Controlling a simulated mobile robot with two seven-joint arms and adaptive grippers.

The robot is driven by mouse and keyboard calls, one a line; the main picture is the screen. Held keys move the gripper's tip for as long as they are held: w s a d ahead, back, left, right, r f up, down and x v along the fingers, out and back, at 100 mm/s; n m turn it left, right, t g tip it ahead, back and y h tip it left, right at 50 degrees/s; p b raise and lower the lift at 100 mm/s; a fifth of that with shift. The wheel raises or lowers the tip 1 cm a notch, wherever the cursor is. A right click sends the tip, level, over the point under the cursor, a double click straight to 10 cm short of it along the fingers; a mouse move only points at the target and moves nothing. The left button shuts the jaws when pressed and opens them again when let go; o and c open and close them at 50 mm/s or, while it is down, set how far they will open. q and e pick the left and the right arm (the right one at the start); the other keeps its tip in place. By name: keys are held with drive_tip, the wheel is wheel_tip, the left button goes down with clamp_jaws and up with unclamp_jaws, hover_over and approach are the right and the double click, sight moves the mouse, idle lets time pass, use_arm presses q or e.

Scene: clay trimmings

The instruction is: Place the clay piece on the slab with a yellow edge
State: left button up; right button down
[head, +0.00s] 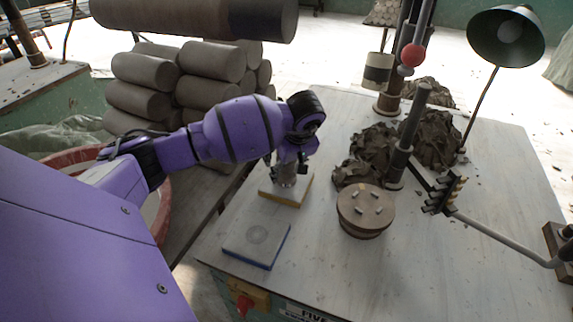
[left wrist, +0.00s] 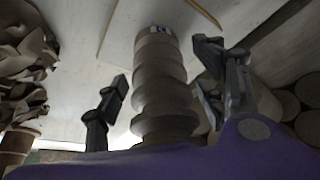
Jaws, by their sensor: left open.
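The clay piece (head: 287,174) is a grey-brown, ribbed, upright stack. It appears to stand on the slab with a yellow edge (head: 297,196). A second slab, with a blue edge (head: 243,252), lies in front of it with a bare top. My left gripper (head: 287,160) is above and around the clay piece. In the left wrist view the fingers (left wrist: 163,65) are spread, with the ribbed clay piece (left wrist: 163,90) between them and gaps showing at both sides. In the head view my wrist hides the top of the piece. My right gripper is not in view.
A round wooden disc (head: 366,208) with small pegs stands right of the slabs. Dark clay trimmings (head: 433,143) are heaped behind it by a post (head: 410,125). A lamp (head: 506,38) and a bent metal arm (head: 497,238) are at the right. The front right table is clear.

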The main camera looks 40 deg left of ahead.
use_arm(q)
drive_tip(key=v, duration=1.1)
drive_tip(key=shift+r, duration=0.25)
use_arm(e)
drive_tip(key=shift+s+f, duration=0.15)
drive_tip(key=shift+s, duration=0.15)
use_arm(q)
drive_tip(key=shift+s+d+f, duration=0.1)
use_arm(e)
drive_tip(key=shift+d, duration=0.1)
